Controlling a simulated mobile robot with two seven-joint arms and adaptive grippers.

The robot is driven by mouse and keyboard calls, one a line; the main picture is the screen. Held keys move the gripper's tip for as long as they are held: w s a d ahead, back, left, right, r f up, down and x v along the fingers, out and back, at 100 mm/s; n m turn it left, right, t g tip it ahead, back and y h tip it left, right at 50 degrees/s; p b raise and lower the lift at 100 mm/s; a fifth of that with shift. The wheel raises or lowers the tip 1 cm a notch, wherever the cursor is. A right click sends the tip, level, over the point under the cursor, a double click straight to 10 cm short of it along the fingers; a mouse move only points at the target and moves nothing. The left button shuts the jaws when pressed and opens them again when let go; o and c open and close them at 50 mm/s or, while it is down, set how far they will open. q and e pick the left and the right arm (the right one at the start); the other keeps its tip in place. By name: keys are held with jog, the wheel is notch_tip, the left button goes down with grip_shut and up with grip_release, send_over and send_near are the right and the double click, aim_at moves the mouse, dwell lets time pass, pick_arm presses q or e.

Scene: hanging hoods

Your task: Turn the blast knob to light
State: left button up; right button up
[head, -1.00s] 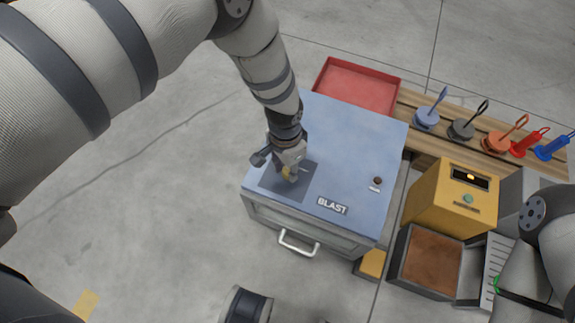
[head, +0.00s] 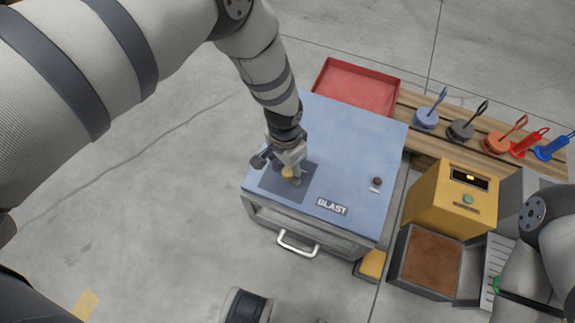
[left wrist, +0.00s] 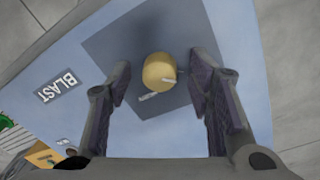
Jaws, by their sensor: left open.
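The blast cabinet (head: 350,140) is a blue-topped box with a BLAST label (head: 332,206). The blast knob (head: 288,173) is a yellow round knob on a dark square panel (head: 272,185); in the left wrist view the knob (left wrist: 159,70) shows a pale pointer mark on it, and another pale mark lies on the panel beside it. My left gripper (head: 291,172) is over the panel at the knob. In the left wrist view its fingers (left wrist: 164,95) are spread apart, with the knob between and slightly beyond them. Whether a finger touches the knob is unclear. My right gripper is not visible.
A small dark button or lamp (head: 377,181) sits on the cabinet top. A white handle (head: 297,243) is on its front. A red tray (head: 357,86), a yellow box (head: 450,199), a brown-filled bin (head: 430,264) and a wooden rack (head: 470,137) with coloured tools stand around it.

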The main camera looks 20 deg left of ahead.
aim_at(286, 170)
pick_arm(q)
notch_tip(286, 170, up, 12)
jog(key=shift+w+a, duration=0.15)
jog(key=shift+a, duration=0.15)
